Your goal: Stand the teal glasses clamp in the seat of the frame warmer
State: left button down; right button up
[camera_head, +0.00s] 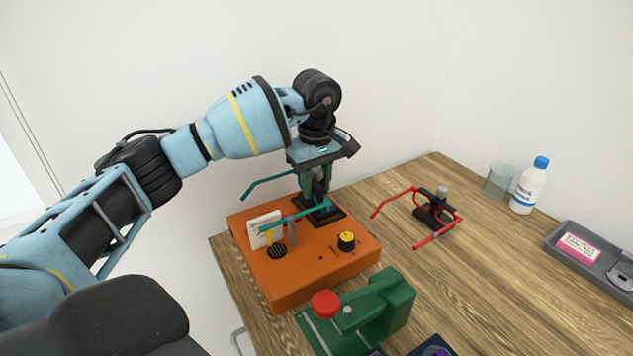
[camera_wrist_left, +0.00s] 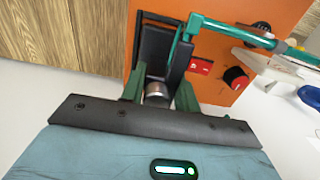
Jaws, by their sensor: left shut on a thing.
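The teal glasses clamp has a long teal arm (camera_head: 290,217) and a second arm reaching left, and it also shows in the left wrist view (camera_wrist_left: 240,32). My left gripper (camera_head: 318,188) is shut on its silver knob (camera_wrist_left: 157,92), with green fingers on either side. The orange frame warmer (camera_head: 300,275) stands on the table, and its black seat (camera_head: 338,214) is directly below the gripper. The clamp's dark body is at the seat, partly hidden by the gripper. I cannot tell how deep it sits. My right gripper is not in view.
A red glasses clamp (camera_head: 435,213) stands right of the warmer. A green device (camera_head: 392,309) with a red knob is in front. A glass (camera_head: 498,181), a white bottle (camera_head: 528,190) and a grey tray (camera_head: 567,230) are at the right. The table between them is clear.

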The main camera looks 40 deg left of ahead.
aim_at(316, 170)
pick_arm(q)
jog(key=shift+f, duration=0.25)
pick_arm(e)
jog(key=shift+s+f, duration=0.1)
pick_arm(q)
jog(key=c, duration=1)
grip_release()
jog(key=o, duration=0.4)
jog(key=shift+f, duration=0.1)
jog(key=shift+c, duration=0.2)
jog(key=shift+r+p, duration=1.3)
jog(key=shift+r, duration=1.8)
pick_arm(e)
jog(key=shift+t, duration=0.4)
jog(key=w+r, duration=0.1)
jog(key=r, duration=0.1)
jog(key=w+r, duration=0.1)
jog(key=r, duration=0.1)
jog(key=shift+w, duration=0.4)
pick_arm(q)
jog(key=shift+f, duration=0.1)
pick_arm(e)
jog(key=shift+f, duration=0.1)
